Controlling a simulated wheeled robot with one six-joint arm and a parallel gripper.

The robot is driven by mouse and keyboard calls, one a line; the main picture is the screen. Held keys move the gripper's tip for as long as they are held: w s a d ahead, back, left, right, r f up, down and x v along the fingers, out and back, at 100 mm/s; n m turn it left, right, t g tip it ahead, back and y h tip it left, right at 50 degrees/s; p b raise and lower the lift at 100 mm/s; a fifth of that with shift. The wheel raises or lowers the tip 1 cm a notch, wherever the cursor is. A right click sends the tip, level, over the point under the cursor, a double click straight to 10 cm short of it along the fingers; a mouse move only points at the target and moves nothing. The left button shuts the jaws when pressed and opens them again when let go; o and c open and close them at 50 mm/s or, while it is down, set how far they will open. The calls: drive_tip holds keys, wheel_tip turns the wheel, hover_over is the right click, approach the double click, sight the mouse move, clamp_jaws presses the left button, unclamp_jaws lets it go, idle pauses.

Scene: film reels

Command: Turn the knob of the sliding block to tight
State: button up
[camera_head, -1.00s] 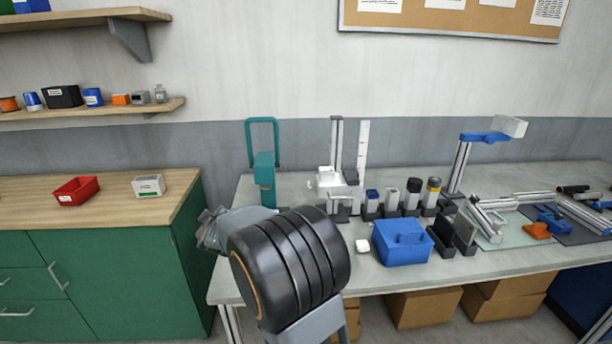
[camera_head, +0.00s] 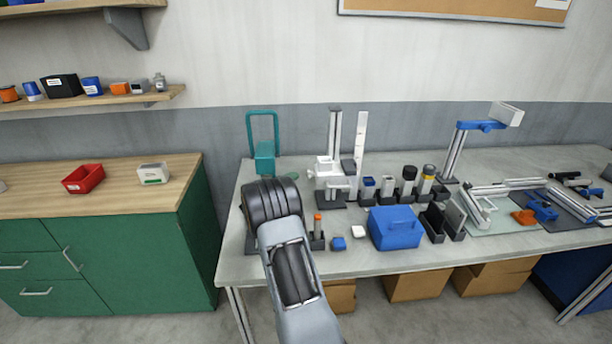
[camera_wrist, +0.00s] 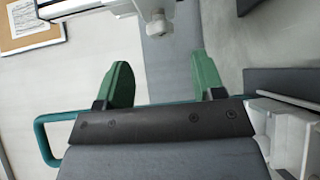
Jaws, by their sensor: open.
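The stand's upright metal post (camera_head: 334,138) is on the bench in the head view, with a white block (camera_head: 325,168) low on it. In the wrist view a pale lobed knob (camera_wrist: 159,24) sticks out from a light fitting beside the post (camera_wrist: 85,8); I take this fitting to be the sliding block. My gripper (camera_wrist: 158,62) is open, its green fingers apart and nothing between them. The knob lies just beyond the fingertips, roughly centred on the gap, and I see no contact. Whether it is tight cannot be told. In the head view my arm hides the gripper.
The teal handled device (camera_head: 263,155) stands left of the post; its loop (camera_wrist: 42,138) shows in the wrist view. A white ruler (camera_head: 360,142) stands close on the right. The blue box (camera_head: 396,230) and several small holders crowd the bench to the right.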

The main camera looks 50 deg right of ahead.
sight(309, 174)
drive_tip(key=d+p, duration=0.1)
drive_tip(key=d, duration=0.6)
drive_tip(key=shift+w+d, duration=0.2)
drive_tip(key=shift+w, duration=0.15)
drive_tip(key=shift+f, duration=0.1)
drive_tip(key=c, duration=0.9)
drive_tip(key=shift+f+b, duration=0.15)
drive_tip(key=shift+b, duration=0.15)
drive_tip(key=m+g+h+b, duration=0.1)
drive_tip(key=m+h+b, duration=0.1)
drive_tip(key=b, duration=0.3)
drive_tip(key=m+g+h+b, duration=0.1)
drive_tip(key=m+h+b, duration=0.1)
drive_tip(key=m+b, duration=0.2)
drive_tip(key=m+g+h+b, duration=0.1)
drive_tip(key=m+h+b, duration=0.1)
drive_tip(key=b, duration=0.4)
drive_tip(key=shift+w+d+f+m+b, duration=0.1)
drive_tip(key=shift+w+f+m+b, duration=0.05)
drive_tip(key=shift+f+m+b, duration=0.2)
drive_tip(key=shift+m+g, duration=0.25)
drive_tip(key=shift+g, duration=0.05)
